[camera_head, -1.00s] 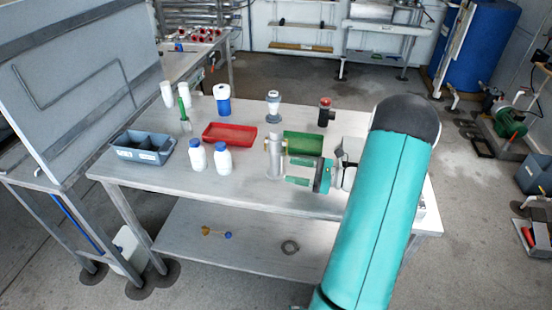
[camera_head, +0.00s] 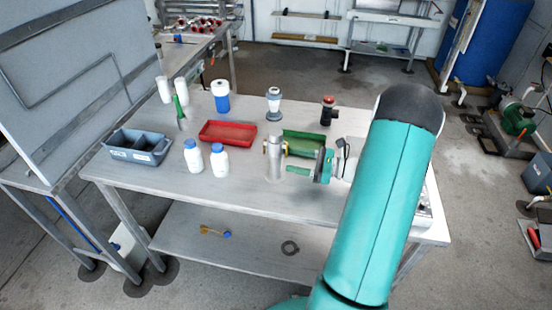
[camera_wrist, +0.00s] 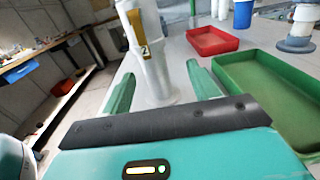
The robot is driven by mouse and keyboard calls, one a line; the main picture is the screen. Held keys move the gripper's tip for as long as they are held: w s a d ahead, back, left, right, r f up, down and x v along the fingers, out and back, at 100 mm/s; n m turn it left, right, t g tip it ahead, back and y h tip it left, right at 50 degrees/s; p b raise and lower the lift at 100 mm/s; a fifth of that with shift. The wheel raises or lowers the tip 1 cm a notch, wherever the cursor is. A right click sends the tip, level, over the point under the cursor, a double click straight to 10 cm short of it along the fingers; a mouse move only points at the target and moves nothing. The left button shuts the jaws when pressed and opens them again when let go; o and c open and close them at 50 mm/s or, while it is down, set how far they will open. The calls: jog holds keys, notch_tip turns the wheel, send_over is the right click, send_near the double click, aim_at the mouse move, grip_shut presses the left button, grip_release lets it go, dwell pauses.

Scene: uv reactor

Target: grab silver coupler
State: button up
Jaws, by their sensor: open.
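The silver coupler (camera_head: 275,168) stands upright on the workbench, a grey cylinder with brass-coloured clamps at its sides. My gripper (camera_head: 297,166) is just to its right in the head view, fingers pointing at it. In the wrist view, the coupler (camera_wrist: 150,62) appears between the two green fingers of my open gripper (camera_wrist: 161,80), with a gap on each side. One brass clamp (camera_wrist: 136,32) faces the wrist camera. I cannot tell how far the fingertips reach around the coupler. Its top is cut off in the wrist view.
A green tray (camera_head: 304,135) lies close behind my gripper, and a red tray (camera_head: 228,140) lies left of the coupler. Two white bottles (camera_head: 219,160) with blue caps stand to the left. A grey-white fitting (camera_head: 273,95) and a black red-topped valve (camera_head: 328,112) stand behind.

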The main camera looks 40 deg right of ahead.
aim_at(275, 160)
jog(key=shift+w+a+r, duration=0.1)
jog(key=shift+w+a, duration=0.15)
jog(key=shift+a, duration=0.3)
jog(key=x, duration=0.5)
jog(key=shift+w+a+f, duration=0.1)
jog(key=shift+a+f, duration=0.3)
jog(key=shift+a, duration=0.1)
jog(key=c, duration=1.3)
jog(key=shift+r, duration=0.1)
